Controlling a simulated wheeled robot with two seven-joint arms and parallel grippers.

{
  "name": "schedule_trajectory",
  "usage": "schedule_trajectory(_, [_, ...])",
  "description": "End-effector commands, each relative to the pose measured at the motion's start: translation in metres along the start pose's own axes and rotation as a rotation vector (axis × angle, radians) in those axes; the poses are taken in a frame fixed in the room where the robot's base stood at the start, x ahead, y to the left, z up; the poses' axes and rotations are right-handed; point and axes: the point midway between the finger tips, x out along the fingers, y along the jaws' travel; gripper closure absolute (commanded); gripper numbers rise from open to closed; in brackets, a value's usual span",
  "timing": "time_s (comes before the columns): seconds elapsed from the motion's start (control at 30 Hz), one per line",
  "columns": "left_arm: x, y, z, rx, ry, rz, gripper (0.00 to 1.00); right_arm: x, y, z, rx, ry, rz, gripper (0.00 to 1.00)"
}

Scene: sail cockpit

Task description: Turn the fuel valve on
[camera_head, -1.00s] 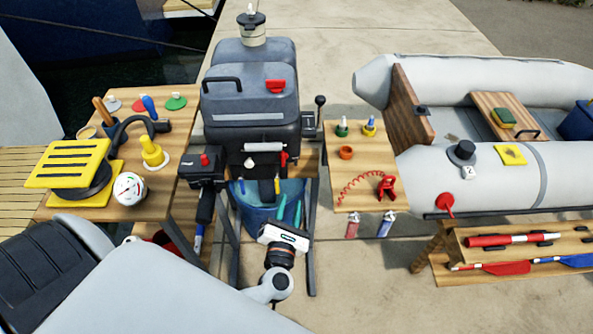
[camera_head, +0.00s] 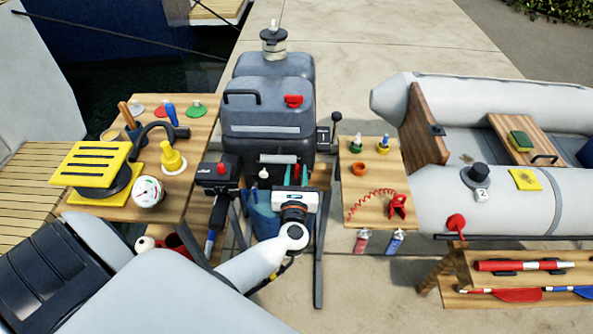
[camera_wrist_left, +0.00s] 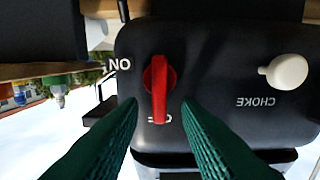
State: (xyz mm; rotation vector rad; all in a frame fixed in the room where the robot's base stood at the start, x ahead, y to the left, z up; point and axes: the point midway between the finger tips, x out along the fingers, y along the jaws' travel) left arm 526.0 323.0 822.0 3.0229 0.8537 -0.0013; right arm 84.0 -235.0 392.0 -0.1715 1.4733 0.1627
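The fuel valve is a red lever (camera_wrist_left: 159,88) on the dark front panel of the outboard motor (camera_head: 262,118). In the left wrist view the lettering is upside down: ON is at the lever's upper left, and a partly covered label, likely OFF, is at its lower end. The lever points down toward that lower label. My left gripper (camera_head: 297,176) is in front of the panel. Its green fingers are open, one on each side of the lever's lower end, with a gap visible on both sides. My right gripper is not in view.
A white choke knob (camera_wrist_left: 287,71) sits on the same panel, right of the valve in the wrist view. A black tiller unit with a red button (camera_head: 219,172) stands left of the gripper. A wooden side table (camera_head: 375,200) with a red coiled cord is to the right.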

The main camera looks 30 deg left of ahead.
Motion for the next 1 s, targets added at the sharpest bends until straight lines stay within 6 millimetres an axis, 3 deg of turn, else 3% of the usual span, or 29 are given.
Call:
schedule_trajectory(0.37, [0.0059, 0.0002, 0.0001, 0.000, 0.000, 0.001, 0.69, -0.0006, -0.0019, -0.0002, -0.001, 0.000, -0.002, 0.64])
schedule_trajectory(0.57, [0.0058, 0.0003, 0.0000, 0.000, 0.000, 0.001, 1.00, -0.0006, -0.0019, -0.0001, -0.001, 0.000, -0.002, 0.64])
schedule_trajectory(1.0, [0.0052, 0.0023, -0.0003, 0.062, -0.001, 0.001, 1.00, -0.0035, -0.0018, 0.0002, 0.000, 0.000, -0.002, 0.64])
